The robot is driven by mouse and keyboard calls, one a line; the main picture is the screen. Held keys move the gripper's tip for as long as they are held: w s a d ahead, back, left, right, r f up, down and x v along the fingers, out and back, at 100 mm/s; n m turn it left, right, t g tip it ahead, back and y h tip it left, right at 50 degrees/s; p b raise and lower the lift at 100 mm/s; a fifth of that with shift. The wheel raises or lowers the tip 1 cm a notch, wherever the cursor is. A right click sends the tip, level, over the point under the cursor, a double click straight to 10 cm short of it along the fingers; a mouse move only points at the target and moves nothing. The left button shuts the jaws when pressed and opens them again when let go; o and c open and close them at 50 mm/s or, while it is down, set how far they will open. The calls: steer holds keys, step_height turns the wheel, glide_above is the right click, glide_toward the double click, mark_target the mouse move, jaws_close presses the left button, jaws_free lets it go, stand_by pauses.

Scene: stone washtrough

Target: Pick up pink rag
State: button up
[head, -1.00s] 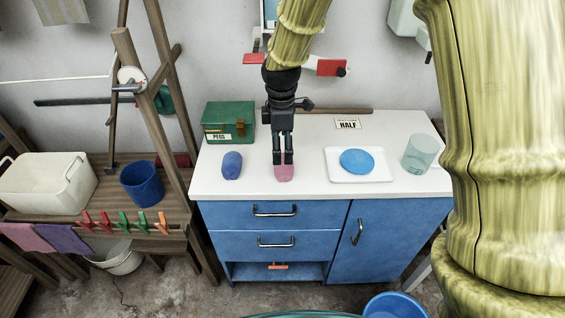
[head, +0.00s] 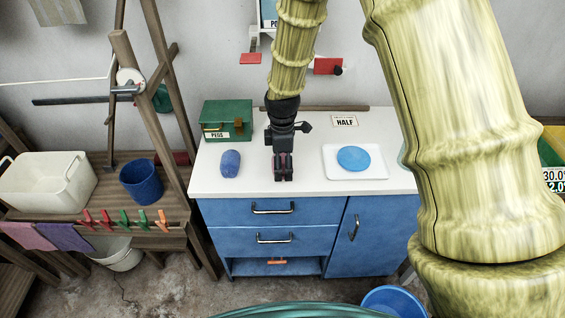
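To the right, a white tray (head: 378,172) holds a blue disc (head: 354,159). A HALF sign (head: 344,120) stands behind.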

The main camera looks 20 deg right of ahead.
steer(key=c, duration=1)
